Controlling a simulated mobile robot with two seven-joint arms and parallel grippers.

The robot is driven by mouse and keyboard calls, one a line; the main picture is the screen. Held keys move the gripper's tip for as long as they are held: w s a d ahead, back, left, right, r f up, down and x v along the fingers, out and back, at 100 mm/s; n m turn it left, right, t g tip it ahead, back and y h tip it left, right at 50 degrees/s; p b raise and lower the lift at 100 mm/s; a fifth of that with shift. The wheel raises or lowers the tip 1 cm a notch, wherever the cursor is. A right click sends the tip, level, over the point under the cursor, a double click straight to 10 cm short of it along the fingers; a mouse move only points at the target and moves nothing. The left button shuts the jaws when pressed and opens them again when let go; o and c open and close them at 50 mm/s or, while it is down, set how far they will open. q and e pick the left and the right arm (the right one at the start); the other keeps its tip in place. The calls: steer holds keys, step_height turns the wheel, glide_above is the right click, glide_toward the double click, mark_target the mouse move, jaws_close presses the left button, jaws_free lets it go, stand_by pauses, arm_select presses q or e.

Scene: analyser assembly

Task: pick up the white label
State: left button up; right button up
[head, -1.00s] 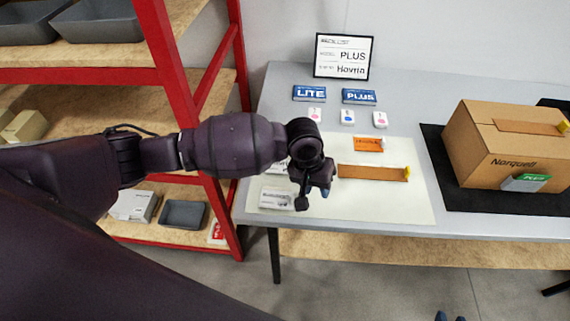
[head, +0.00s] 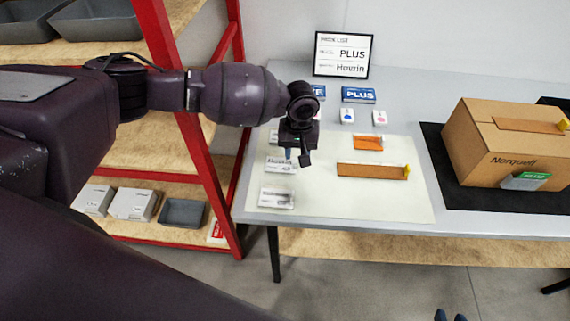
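Several white labels lie on the left part of the cream mat (head: 385,208). The front white label (head: 276,198) has grey and dark print and is in full view. A second white label (head: 280,166) with dark lettering lies behind it. A further white label (head: 274,137) is mostly hidden by my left gripper (head: 296,158). That gripper points down over the labels, near the second one. I cannot tell whether its fingers are apart, and I see nothing held.
Orange strips (head: 370,171) (head: 368,143) lie right of the labels. Blue LITE and PLUS cards (head: 358,95), small white tags (head: 347,116) and a pick-list sign (head: 343,54) stand behind. A cardboard box (head: 510,140) is on the right. A red-framed shelf (head: 182,90) stands left.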

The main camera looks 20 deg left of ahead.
mark_target(295, 162)
arm_select(q)
steer(key=f, duration=0.4)
steer(key=shift+w+a+f+b, duration=0.2)
steer(key=shift+a+f+b, duration=0.1)
steer(key=shift+f+b, duration=0.05)
steer(key=shift+f, duration=0.3)
steer(key=c, duration=0.6)
jaws_close()
arm_select(e)
steer(key=shift+s+f, duration=0.3)
steer(key=shift+f, duration=0.45)
